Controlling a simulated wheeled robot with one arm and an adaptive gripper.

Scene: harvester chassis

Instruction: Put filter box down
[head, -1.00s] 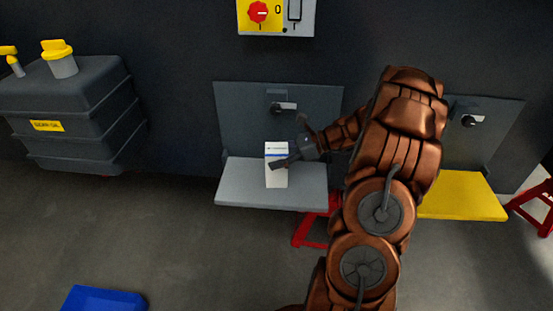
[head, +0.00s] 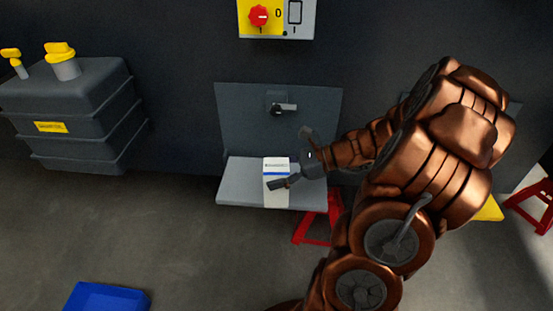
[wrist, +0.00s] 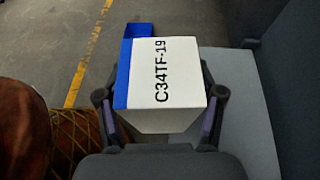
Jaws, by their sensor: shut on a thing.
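The filter box (head: 275,198) is white with a blue band and stands upright in the head view. My gripper (head: 293,168) is shut on it from the right. In the wrist view, the box (wrist: 165,75) shows "C34TF-19" and sits between the two fingers (wrist: 160,112). In the head view, the box overlaps the front edge of the grey fold-down shelf (head: 238,184). In the wrist view, floor shows to its left and the shelf (wrist: 240,95) to its right. Its underside is hidden, so I cannot tell whether it touches the shelf.
A dark tank (head: 75,110) stands at left. A red stand (head: 317,225) is under the shelf.

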